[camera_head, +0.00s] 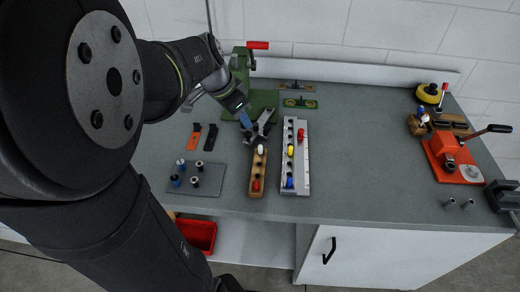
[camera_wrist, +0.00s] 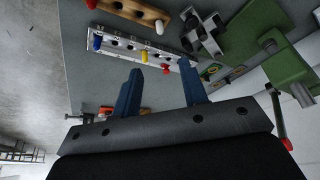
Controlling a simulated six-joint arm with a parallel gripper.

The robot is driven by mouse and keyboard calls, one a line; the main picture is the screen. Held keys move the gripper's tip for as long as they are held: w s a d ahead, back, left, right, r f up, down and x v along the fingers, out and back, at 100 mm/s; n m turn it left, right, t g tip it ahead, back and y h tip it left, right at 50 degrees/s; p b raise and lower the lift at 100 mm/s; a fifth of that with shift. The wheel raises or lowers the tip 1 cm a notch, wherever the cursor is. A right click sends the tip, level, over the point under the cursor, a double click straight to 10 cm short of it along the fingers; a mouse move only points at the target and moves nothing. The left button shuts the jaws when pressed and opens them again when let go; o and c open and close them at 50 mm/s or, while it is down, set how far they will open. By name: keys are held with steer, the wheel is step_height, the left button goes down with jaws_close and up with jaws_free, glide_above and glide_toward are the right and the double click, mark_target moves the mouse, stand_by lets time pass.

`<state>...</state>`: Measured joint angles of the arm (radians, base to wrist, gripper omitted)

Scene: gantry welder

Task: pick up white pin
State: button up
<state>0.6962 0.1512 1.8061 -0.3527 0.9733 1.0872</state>
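The white pin (camera_head: 260,149) stands in the far end of a wooden block (camera_head: 257,172), with a red pin (camera_head: 256,185) at the near end. In the wrist view the white pin (camera_wrist: 161,25) shows at the top, in the wooden block (camera_wrist: 136,11). My gripper (camera_head: 245,119) is above the table, left of and behind the white pin. In the wrist view my gripper (camera_wrist: 160,68) has its two blue fingers wide apart with nothing held. The white pin lies beyond the fingertips, apart from them.
A metal rack (camera_head: 302,170) with red, yellow and blue pins stands right of the wooden block. A green press (camera_head: 262,102) is behind my gripper. A grey plate (camera_head: 207,188) with several pins lies left. An orange press (camera_head: 450,163) stands far right; the table between is clear.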

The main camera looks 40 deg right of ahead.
mark_target(259, 147)
steer(key=shift+n, duration=0.3)
steer(key=x, duration=1.7)
steer(key=shift+s+d+f, duration=0.1)
steer(key=shift+f, duration=0.05)
jaws_close()
